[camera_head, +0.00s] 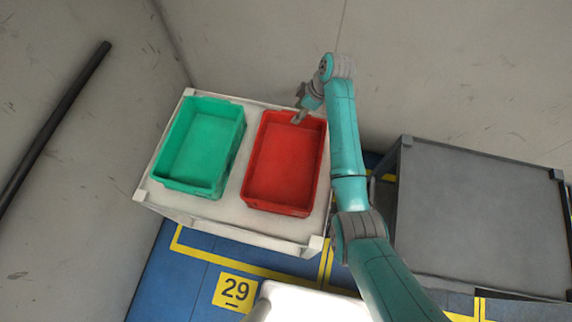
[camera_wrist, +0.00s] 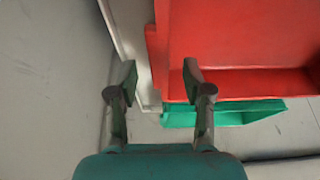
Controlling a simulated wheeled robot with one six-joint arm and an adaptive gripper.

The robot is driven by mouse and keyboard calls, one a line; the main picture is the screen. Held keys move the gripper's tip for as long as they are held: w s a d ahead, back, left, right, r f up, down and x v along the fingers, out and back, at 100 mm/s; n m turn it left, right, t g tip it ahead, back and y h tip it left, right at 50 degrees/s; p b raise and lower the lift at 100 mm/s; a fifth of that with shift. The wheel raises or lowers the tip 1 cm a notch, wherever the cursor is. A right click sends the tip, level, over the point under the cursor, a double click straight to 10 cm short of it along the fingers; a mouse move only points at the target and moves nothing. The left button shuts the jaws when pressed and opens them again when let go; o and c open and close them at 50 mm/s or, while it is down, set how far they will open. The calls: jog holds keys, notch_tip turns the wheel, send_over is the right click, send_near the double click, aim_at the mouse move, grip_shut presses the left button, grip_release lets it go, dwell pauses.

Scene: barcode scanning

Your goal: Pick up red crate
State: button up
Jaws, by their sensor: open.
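The red crate (camera_head: 284,164) is an empty open box on the right half of a white table (camera_head: 229,217). It also shows in the wrist view (camera_wrist: 245,35), filling the upper right. My gripper (camera_head: 298,117) is at the crate's far rim, near its back right corner. In the wrist view my gripper (camera_wrist: 158,80) is open, with one finger over the crate's inside and the other outside it. The rim (camera_wrist: 160,50) lies between the two fingers. I cannot tell whether either finger touches the wall.
A green crate (camera_head: 199,145) stands to the left of the red one, with a narrow gap between them. It also shows in the wrist view (camera_wrist: 225,115). A grey table (camera_head: 480,215) stands to the right. Walls close in behind and at left. A yellow 29 sign (camera_head: 234,291) marks the blue floor.

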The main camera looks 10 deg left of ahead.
jog(key=shift+x, duration=1.3)
grip_shut()
